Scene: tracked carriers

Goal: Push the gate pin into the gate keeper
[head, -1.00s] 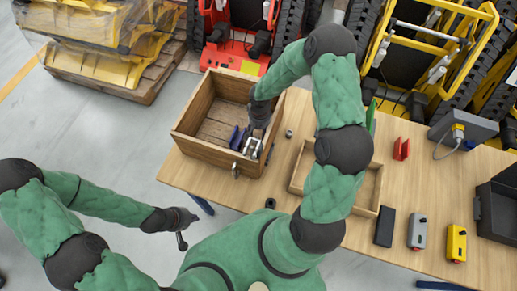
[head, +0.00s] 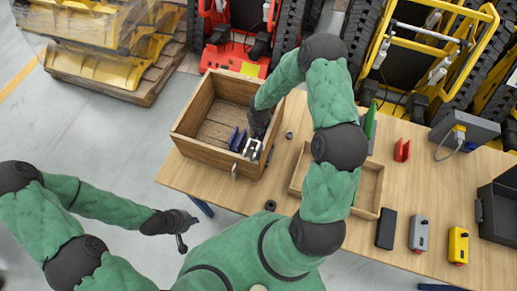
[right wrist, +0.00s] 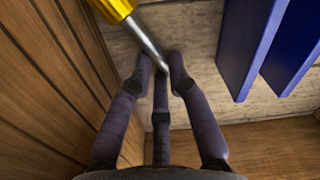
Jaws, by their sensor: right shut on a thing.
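My right gripper (head: 252,147) is down inside the open wooden crate (head: 190,142). In the right wrist view its dark fingers (right wrist: 160,62) are closed in at the tip of a grey metal shaft (right wrist: 148,42) with a yellow handle (right wrist: 115,8). A small metal fitting (head: 235,171) sits on the crate's front wall. I cannot tell whether this fitting is the gate pin or the gate keeper. My left gripper (head: 182,228) hangs away from the table's left front edge; its finger opening is too small to judge.
Blue plates (head: 237,139) stand in the crate, right of the fingers in the right wrist view (right wrist: 250,40). A shallow wooden tray (head: 368,190) lies right of the crate. A red part (head: 402,150), grey box (head: 419,232) and yellow box (head: 458,245) stand further right.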

